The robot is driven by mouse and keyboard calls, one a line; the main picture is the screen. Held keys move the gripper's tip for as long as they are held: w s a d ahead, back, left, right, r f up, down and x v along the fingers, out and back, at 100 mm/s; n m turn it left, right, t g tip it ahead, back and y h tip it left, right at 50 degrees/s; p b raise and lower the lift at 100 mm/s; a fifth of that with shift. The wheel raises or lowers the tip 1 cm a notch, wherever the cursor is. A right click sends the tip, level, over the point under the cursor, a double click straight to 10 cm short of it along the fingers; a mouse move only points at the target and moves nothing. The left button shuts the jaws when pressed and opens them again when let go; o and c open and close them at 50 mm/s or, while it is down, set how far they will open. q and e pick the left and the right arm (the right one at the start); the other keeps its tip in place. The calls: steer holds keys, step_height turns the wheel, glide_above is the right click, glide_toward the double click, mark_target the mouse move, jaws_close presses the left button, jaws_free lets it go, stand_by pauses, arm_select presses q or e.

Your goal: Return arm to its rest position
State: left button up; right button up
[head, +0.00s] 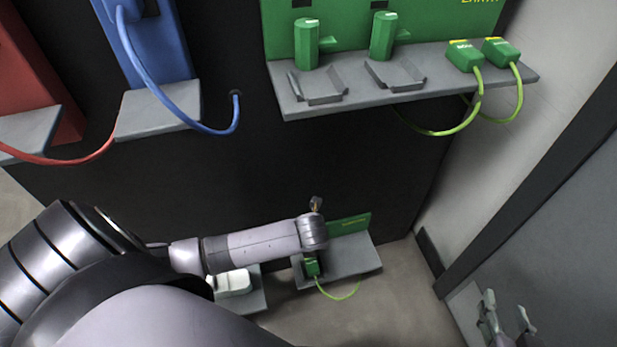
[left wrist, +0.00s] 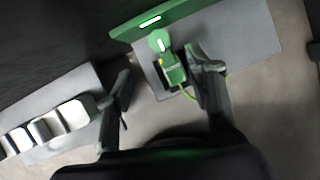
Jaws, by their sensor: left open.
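My left arm (head: 255,245) reaches in from the left, down to a low grey shelf (head: 355,262) with a green back plate. In the head view its wrist hides most of the left gripper. In the left wrist view the left gripper (left wrist: 157,62) is open. A green plug (left wrist: 174,74) with a yellow-green cable stands on the shelf, close beside the right-hand finger; I cannot tell whether they touch. The plug also shows in the head view (head: 311,267), just below my wrist. My right gripper (head: 506,306) is at the lower right, apparently open and empty.
Above is a grey shelf (head: 440,80) with green sockets, two empty cradles and two green plugs (head: 464,56). Blue (head: 155,60) and red (head: 35,85) units with looping cables are at upper left. White blocks (head: 232,283) sit left of the low shelf.

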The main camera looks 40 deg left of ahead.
arm_select(q)
steer(key=shift+s+d+r, duration=0.1)
steer(key=shift+s+r, duration=0.05)
steer(key=shift+r, duration=0.15)
stand_by(0.4)
